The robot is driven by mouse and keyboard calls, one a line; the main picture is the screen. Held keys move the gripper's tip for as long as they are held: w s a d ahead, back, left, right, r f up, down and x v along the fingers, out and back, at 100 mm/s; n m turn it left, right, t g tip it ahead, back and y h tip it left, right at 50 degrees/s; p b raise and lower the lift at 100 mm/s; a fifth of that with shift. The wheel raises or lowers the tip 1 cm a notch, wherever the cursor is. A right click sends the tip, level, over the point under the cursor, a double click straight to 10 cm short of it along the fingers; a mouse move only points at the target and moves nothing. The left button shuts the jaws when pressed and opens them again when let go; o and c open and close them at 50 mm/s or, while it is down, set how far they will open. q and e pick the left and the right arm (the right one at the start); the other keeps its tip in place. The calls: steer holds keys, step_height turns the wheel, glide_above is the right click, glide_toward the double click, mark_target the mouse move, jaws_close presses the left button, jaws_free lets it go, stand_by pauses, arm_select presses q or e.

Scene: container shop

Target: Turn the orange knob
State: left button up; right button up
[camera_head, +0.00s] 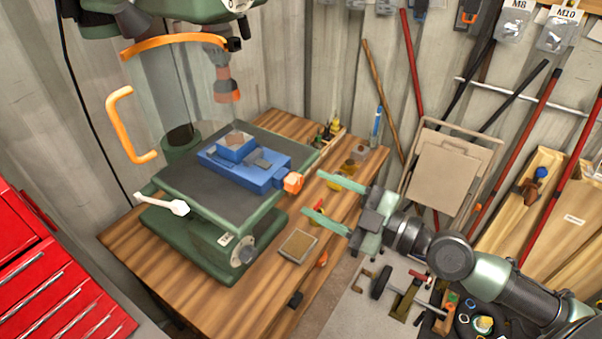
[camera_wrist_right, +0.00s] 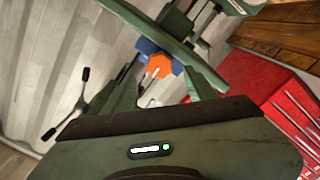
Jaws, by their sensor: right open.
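The orange knob (camera_head: 293,182) is on the right end of the blue vise (camera_head: 262,170), which sits on the dark top plate of the green drill press base (camera_head: 190,190). My right gripper (camera_head: 314,194) is open and empty, its two green fingers pointing left toward the knob, with a small gap in between. In the right wrist view the knob (camera_wrist_right: 159,66) shows between the two fingers, farther off than their tips. My left gripper is in neither view.
The machine stands on a wooden workbench (camera_head: 165,265). A small framed pad (camera_head: 298,246) lies on the bench below my right gripper. A red tool cabinet (camera_head: 50,270) is at the left. Tools and boards lean on the wall at the right.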

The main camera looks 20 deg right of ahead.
mark_target(298, 185)
steer(key=p+x, duration=0.1)
steer(key=x, duration=0.1)
steer(key=p+x, duration=0.1)
steer(key=x, duration=0.1)
steer(key=shift+r+p, duration=0.25)
steer(key=shift+p, duration=0.05)
steer(key=shift+w+a+f, duration=0.25)
steer(key=shift+w+a, duration=0.1)
steer(key=shift+w, duration=0.05)
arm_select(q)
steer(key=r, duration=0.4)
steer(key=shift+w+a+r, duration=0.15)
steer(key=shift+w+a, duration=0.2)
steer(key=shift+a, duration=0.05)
arm_select(e)
jaws_close()
